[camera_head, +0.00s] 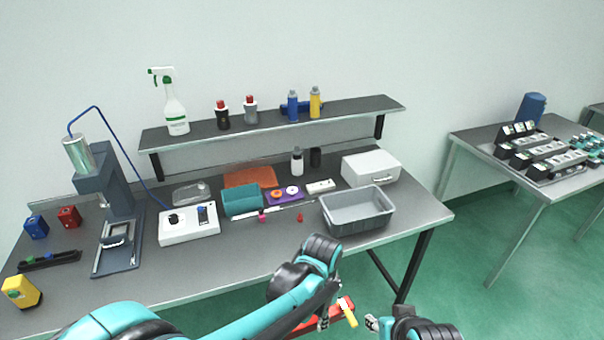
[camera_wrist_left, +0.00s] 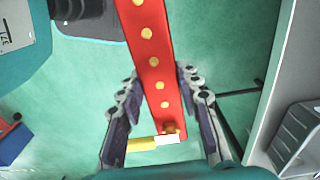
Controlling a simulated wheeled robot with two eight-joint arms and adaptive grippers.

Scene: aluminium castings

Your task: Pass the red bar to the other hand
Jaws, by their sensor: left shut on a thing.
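The red bar (camera_head: 312,325) is held in front of the table by my left gripper (camera_head: 332,312). In the left wrist view the red bar (camera_wrist_left: 150,55) has a row of yellow dots and runs between the two fingers of my left gripper (camera_wrist_left: 158,78), which is shut on it. A white and yellow piece (camera_wrist_left: 152,142) sticks out sideways at the bar's lower end; it also shows in the head view (camera_head: 349,314). My right gripper (camera_head: 372,322) is just right of that piece, apart from the bar. Its finger opening is unclear.
Behind my arms is a workbench (camera_head: 260,255) holding a grey bin (camera_head: 357,212), a teal bin (camera_head: 242,200), a white box (camera_head: 371,167) and a press (camera_head: 108,200). A shelf (camera_head: 270,122) carries bottles. Green floor is free to the right, before a second table (camera_head: 510,180).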

